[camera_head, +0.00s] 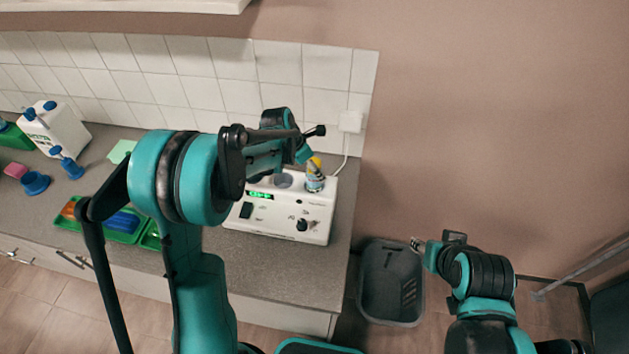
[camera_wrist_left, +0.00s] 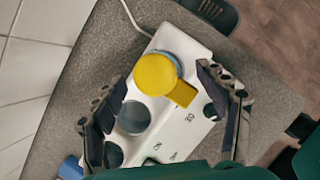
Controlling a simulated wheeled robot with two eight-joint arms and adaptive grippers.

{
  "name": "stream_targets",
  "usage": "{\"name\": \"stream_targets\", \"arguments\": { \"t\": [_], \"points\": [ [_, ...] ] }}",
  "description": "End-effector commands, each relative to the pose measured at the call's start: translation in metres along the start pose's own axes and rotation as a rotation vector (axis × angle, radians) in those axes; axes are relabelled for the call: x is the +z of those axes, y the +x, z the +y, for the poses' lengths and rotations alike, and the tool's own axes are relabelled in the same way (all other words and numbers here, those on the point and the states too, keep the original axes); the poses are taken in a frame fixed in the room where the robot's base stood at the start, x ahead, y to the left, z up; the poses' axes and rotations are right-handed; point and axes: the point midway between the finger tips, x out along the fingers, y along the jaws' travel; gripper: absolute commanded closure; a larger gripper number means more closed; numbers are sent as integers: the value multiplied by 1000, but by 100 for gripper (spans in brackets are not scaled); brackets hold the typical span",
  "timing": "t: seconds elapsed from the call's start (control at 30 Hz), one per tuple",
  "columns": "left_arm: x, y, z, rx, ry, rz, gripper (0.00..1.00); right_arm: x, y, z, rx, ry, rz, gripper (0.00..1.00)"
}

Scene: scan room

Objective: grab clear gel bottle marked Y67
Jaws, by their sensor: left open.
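A small clear bottle with a yellow cap (camera_head: 314,175) stands upright at the right end of a white gel warmer (camera_head: 312,228), apparently in one of its wells. Its marking cannot be read. My left gripper (camera_head: 306,146) is just above and behind it. In the left wrist view the yellow cap (camera_wrist_left: 155,73) lies between the spread fingers of my left gripper (camera_wrist_left: 163,77), with space on both sides. The gripper is open and holds nothing. My right gripper (camera_head: 417,244) hangs away to the right, above the floor; its fingers are too small to judge.
The warmer has empty-looking wells (camera_wrist_left: 134,117) beside the bottle.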

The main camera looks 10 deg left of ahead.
Motion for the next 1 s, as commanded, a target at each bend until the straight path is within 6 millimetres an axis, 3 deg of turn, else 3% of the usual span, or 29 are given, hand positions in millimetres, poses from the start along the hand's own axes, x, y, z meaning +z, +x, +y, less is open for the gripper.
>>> {"name": "stream_targets", "arguments": {
  "t": [0.2,0.43,0.47,0.73,1.0],
  "points": [
    [1,27,2,0,2,0,27,1,2,0,0,0,0,59],
    [1,29,1,1,2,0,27,1,1,0,0,0,0,59],
    [1,29,1,1,2,0,29,1,1,0,0,0,0,59],
    [1,28,2,1,2,0,100,1,1,0,0,0,0,59],
    [1,28,1,0,2,0,100,1,1,0,0,0,0,59]
  ]
}}
